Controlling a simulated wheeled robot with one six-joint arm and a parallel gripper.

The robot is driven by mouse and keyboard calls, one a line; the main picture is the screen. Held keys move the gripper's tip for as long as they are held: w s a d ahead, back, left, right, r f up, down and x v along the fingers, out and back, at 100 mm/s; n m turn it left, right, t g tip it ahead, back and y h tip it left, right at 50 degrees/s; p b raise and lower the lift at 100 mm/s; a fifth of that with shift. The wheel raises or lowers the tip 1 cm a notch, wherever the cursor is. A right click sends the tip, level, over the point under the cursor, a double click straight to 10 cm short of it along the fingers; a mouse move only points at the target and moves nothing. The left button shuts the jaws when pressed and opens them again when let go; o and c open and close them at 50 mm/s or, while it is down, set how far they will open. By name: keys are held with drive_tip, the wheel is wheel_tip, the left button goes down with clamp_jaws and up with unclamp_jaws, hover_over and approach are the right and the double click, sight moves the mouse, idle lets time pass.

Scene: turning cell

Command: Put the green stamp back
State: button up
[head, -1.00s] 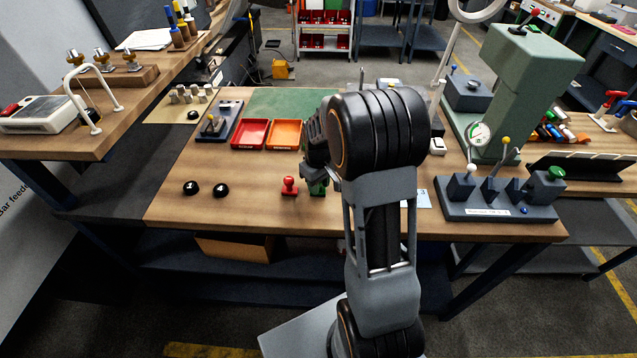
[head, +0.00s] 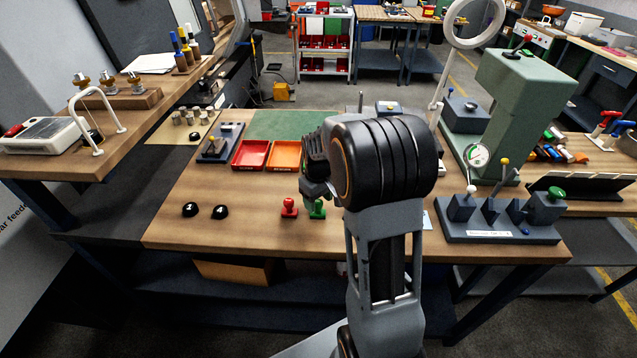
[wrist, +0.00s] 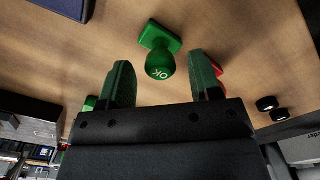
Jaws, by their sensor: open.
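The green stamp (head: 317,209) stands upright on the wooden bench, just right of the red stamp (head: 289,207). In the wrist view the green stamp (wrist: 158,42) shows its round knob marked OK and its square base, ahead of and between my fingertips. My gripper (wrist: 160,62) is open and holds nothing. In the head view my gripper (head: 311,190) is just above the green stamp, partly hidden by my wrist. A bit of red, likely the red stamp (wrist: 218,69), shows behind the right finger in the wrist view.
A red tray (head: 251,155) and an orange tray (head: 286,155) lie behind the stamps. Two black knobs (head: 205,211) sit to the left. A lever box (head: 500,225) and a green press (head: 512,95) stand to the right. The bench front is clear.

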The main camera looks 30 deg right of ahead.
sight(319, 202)
wheel_tip(319, 202, up, 9)
drive_tip(key=s+a+r+m+t, duration=0.1)
drive_tip(key=s+a, duration=0.3)
drive_tip(key=s, duration=0.4)
drive_tip(key=s+a+r+m+t, duration=0.1)
drive_tip(key=s+a+m+t, duration=0.1)
drive_tip(key=s+a, duration=0.3)
drive_tip(key=shift+s+a+r+t, duration=0.2)
drive_tip(key=shift+s+t, duration=0.5)
drive_tip(key=shift+s, duration=0.75)
